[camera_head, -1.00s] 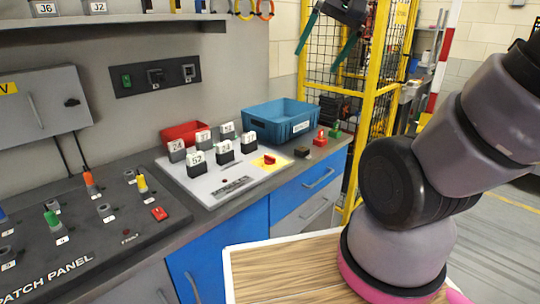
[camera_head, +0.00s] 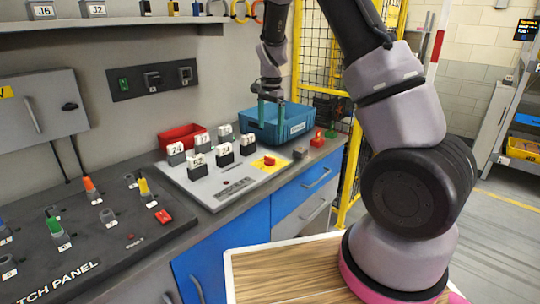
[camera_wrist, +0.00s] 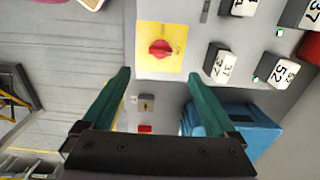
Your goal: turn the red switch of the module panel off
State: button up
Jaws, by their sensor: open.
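The module panel (camera_head: 205,190) is a light grey board on the counter with several numbered modules. Its red switch (camera_head: 269,160) sits on a yellow plate at the board's right end. In the wrist view the red switch (camera_wrist: 160,50) shows ahead of the fingertips, its knob lying crosswise in the picture. My gripper (camera_head: 271,124) has green fingers pointing down, in front of the blue bin in the head view. It is open and empty, above and apart from the switch; the wrist view shows the space between the fingertips (camera_wrist: 157,88) clear.
A blue bin (camera_head: 295,128) and a red bin (camera_head: 178,136) stand behind the board. A small dark block (camera_head: 300,152), a red piece (camera_head: 317,138) and a green piece (camera_head: 330,133) lie to the right. The patch panel (camera_head: 110,215) is at left.

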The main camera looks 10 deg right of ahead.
aim_at(270, 157)
jog(key=f, duration=1.2)
jog(key=shift+w+a, duration=0.15)
jog(key=shift+w, duration=0.05)
jog(key=c, duration=1.4)
